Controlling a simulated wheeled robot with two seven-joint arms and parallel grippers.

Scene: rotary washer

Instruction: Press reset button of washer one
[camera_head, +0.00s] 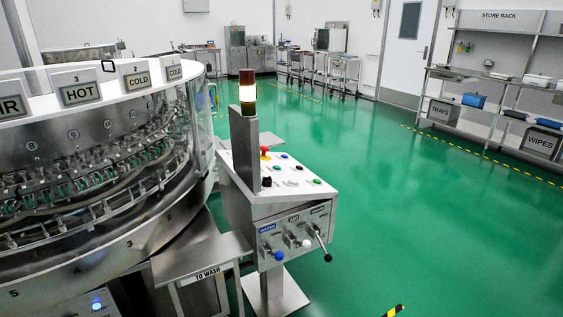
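The rotary washer (100,240) is a large round steel machine on the left, with plates reading HOT and COLD on its top. Its control console (290,199) stands beside it on a pedestal. The sloped top carries a red mushroom knob (265,150), a blue button (284,156), a green button (317,181), a black knob (267,182) and other small controls. Their labels are too small to read, so I cannot tell which is the reset button. An upright post (244,150) hides part of the panel. Neither of my grippers is in view.
Levers (320,243) stick out of the console's front. A TO WASH shelf (205,258) adjoins the washer. Green floor (410,220) is open to the right, with a store rack (490,78) beyond.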

